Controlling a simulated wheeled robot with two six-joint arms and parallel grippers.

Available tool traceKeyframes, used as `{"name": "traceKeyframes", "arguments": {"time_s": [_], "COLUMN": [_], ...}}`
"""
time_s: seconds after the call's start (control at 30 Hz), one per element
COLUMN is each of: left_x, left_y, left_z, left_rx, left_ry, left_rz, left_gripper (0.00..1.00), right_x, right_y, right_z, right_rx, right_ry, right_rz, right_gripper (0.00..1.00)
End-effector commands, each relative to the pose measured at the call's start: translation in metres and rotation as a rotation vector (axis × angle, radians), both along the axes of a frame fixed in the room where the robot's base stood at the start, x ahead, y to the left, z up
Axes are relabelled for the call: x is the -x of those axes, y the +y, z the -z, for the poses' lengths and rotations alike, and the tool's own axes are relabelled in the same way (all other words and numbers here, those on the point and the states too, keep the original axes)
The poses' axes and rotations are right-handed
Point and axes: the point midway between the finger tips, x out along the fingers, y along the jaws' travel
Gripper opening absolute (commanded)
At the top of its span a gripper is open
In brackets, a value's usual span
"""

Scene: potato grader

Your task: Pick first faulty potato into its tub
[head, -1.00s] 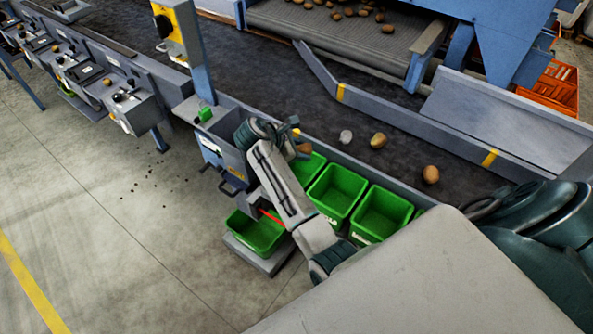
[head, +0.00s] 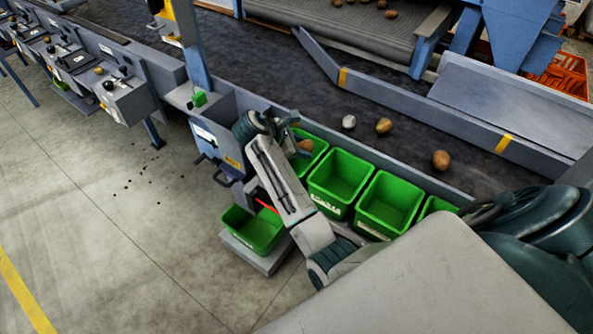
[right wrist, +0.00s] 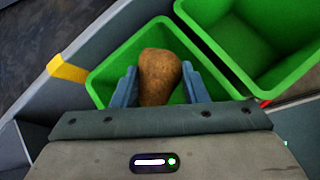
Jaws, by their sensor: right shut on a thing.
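My right gripper (right wrist: 159,82) is shut on a brown potato (right wrist: 160,76), with one blue finger on each side of it. The potato is over the opening of a green tub (right wrist: 99,82); I cannot tell how far below the rim it reaches. In the head view the potato (head: 305,147) shows just past my right wrist, against the leftmost tub of the row (head: 319,146). My wrist hides part of that tub. My left gripper is not in view.
More green tubs (head: 341,207) stand to the right along the belt (head: 300,80). A pale lump (head: 349,122) and two potatoes (head: 383,125) (head: 440,160) lie on the belt. A lower green tub (head: 253,232) sits on a grey stand. A blue post (head: 194,45) rises at left.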

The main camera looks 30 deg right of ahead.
Motion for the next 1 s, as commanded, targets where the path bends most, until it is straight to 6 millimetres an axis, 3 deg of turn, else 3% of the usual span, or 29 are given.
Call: {"name": "traceKeyframes", "arguments": {"time_s": [0.27,0.3,0.4,0.43,0.77,1.0], "left_x": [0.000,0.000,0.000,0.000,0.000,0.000], "left_y": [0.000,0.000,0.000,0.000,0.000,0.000], "left_z": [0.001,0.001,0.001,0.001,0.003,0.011], "left_rx": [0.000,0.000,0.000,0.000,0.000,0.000], "left_ry": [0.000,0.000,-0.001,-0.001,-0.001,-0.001], "left_rz": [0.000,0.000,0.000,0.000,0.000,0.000], "left_gripper": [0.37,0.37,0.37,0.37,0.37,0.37], "right_x": [0.000,0.000,0.000,0.000,-0.001,-0.002], "right_y": [0.000,0.000,0.000,0.000,0.004,0.035], "right_z": [0.000,0.000,0.000,0.000,-0.002,-0.030], "right_rx": [0.000,0.000,0.000,0.000,-0.002,-0.003], "right_ry": [0.000,0.000,0.000,0.000,-0.001,-0.004], "right_rz": [0.000,0.000,0.000,0.000,-0.001,-0.001], "right_gripper": [0.16,0.44,0.63,0.65,0.65,0.65]}}
